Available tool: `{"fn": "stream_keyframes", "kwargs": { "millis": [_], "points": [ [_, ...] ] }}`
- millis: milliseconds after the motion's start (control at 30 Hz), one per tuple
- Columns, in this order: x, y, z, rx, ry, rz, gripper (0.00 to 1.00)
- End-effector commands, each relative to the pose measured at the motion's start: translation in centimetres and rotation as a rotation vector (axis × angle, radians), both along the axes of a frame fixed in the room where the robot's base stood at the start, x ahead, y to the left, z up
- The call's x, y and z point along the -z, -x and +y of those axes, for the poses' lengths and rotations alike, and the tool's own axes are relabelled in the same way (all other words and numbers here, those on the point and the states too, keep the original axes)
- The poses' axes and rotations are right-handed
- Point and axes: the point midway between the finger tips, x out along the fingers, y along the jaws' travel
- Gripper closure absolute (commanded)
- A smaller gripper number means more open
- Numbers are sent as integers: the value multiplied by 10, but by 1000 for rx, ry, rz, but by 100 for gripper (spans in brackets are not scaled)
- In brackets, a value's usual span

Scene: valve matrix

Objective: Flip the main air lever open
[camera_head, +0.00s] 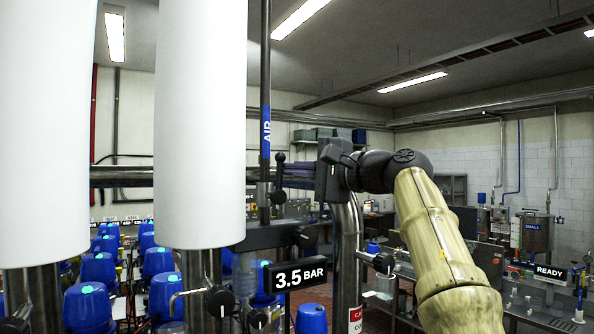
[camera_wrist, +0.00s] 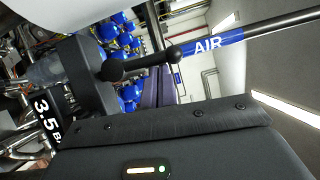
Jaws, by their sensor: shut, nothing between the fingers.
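The main air lever (camera_head: 279,178) is a short black handle with a round knob, beside the vertical air pipe with the blue AIR label (camera_head: 265,138). It stands upright, roughly along the pipe. In the wrist view the lever (camera_wrist: 145,63) lies across the upper middle, with its thick pivot at the left and its end by the AIR label (camera_wrist: 213,44). My gripper (camera_head: 325,172) is to the right of the lever in the head view, shut and apart from it. Its dark body fills the bottom of the wrist view; the fingertips are not clear.
Two thick white columns (camera_head: 200,120) stand left of the lever. A 3.5 BAR sign (camera_head: 300,273) hangs below it, and a steel pipe (camera_head: 347,260) rises under my gripper. Several blue-capped valves (camera_head: 88,305) fill the lower left. Tanks and a READY sign (camera_head: 550,272) are farther right.

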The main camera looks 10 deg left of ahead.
Motion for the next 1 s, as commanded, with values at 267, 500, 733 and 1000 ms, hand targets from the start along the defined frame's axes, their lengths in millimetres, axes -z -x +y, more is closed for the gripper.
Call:
{"fn": "stream_keyframes", "kwargs": {
  "millis": [267, 500, 733, 1000],
  "points": [
    [4, 7, -23, 0, 0, -2, 100],
    [5, 22, -57, -16, -1, -2, 100],
    [4, 29, -81, -19, 0, -1, 100],
    [3, 28, -85, -16, 1, 1, 100]
  ]
}}
